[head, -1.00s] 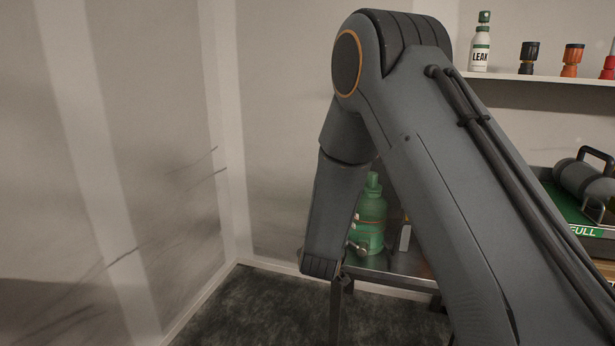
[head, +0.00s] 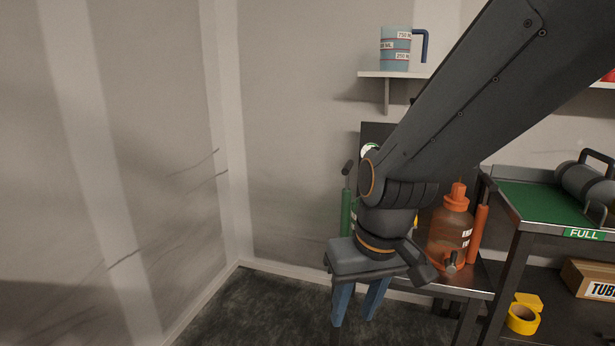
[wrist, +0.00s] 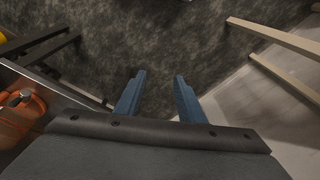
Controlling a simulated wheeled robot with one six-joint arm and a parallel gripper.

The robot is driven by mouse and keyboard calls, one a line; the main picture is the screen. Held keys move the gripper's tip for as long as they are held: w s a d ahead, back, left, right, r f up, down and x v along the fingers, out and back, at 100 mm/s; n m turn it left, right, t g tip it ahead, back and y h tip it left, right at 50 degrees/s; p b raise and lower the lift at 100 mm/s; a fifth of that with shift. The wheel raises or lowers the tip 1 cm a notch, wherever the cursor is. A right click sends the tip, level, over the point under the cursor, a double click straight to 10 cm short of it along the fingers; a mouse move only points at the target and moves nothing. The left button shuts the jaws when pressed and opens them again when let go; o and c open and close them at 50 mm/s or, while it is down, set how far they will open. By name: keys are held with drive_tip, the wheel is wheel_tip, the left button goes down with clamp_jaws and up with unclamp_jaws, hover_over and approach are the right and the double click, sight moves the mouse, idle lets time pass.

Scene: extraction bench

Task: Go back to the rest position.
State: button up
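My gripper (head: 357,305) hangs from my arm in the middle of the head view, pointing down in front of the metal bench (head: 472,280). Its two blue fingers are spread apart with nothing between them. In the wrist view my gripper (wrist: 158,78) also shows open, with only dark floor beyond the fingertips. My arm runs from the upper right down to the gripper and hides part of the bench and the wall behind.
An orange bottle (head: 450,235) with a tap stands on the bench, just right of my gripper. A green trolley tray (head: 540,207) marked FULL is at right. Yellow tape (head: 522,318) and a box (head: 590,282) sit below. A jug (head: 395,48) stands on a wall shelf. Floor at left is clear.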

drive_tip(key=s+d+r+g, duration=0.1)
drive_tip(key=s+d+g, duration=0.15)
drive_tip(key=s, duration=0.55)
drive_tip(key=d+r+m+h+p, duration=0.1)
drive_tip(key=d+r+m+p, duration=0.2)
drive_tip(key=d+r+p, duration=0.5)
drive_tip(key=d+t+p, duration=0.1)
drive_tip(key=p, duration=0.6)
drive_tip(key=shift+w, duration=0.4)
